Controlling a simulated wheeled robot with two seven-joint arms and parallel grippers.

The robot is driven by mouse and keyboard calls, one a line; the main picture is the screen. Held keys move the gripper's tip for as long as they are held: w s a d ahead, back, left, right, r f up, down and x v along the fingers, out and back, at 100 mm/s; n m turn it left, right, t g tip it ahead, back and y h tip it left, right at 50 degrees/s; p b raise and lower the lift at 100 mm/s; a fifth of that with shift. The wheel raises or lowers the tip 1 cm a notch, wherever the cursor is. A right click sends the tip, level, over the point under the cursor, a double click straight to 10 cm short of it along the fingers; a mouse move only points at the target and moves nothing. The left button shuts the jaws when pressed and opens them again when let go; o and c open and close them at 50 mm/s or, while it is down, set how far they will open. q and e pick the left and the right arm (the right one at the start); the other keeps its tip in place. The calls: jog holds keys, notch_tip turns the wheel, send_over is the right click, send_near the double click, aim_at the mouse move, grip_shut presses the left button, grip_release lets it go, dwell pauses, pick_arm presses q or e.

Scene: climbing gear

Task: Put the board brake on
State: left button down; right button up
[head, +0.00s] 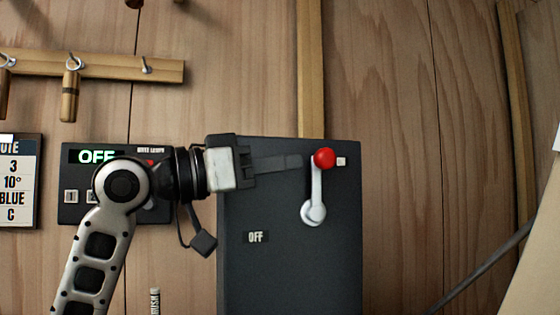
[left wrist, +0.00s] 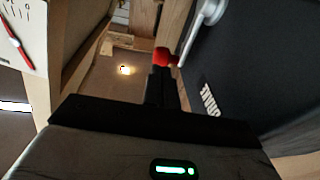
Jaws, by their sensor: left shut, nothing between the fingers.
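The board brake is a dark grey box (head: 290,270) on the wooden wall with a white lever (head: 316,188). The lever stands nearly upright from its lower pivot and ends in a red knob (head: 323,158). An OFF label (head: 255,237) is at the box's left; a small white mark (head: 341,161) is right of the knob, partly hidden. My left gripper (head: 298,161) is shut and empty, its fingertips just left of the knob. In the left wrist view the fingers (left wrist: 161,86) end close to the red knob (left wrist: 164,57); I cannot tell whether they touch. My right gripper is not in view.
Behind my left arm is a dark panel (head: 70,212) with a green OFF display (head: 96,156) and buttons. A wooden peg rail (head: 110,67) hangs above it. A sign (head: 18,180) is at the far left.

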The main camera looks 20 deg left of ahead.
aim_at(320, 150)
pick_arm(q)
jog(key=r+p, duration=0.1)
jog(key=p, duration=0.1)
jog(key=shift+w+d+r+p, duration=0.1)
jog(key=shift+w+d+p, duration=0.05)
jog(key=shift+p, duration=0.15)
jog(key=shift+w+d+r+g+y+p, duration=0.15)
jog(key=shift+r+g+y+p, duration=0.2)
jog(key=shift+p, duration=0.4)
jog(key=shift+w+d+p, duration=0.1)
jog(key=shift+d+p, duration=0.2)
jog(key=shift+p, duration=0.4)
jog(key=shift+w+d+p, duration=0.3)
jog(key=shift+d+p, duration=0.15)
jog(key=shift+p, duration=0.05)
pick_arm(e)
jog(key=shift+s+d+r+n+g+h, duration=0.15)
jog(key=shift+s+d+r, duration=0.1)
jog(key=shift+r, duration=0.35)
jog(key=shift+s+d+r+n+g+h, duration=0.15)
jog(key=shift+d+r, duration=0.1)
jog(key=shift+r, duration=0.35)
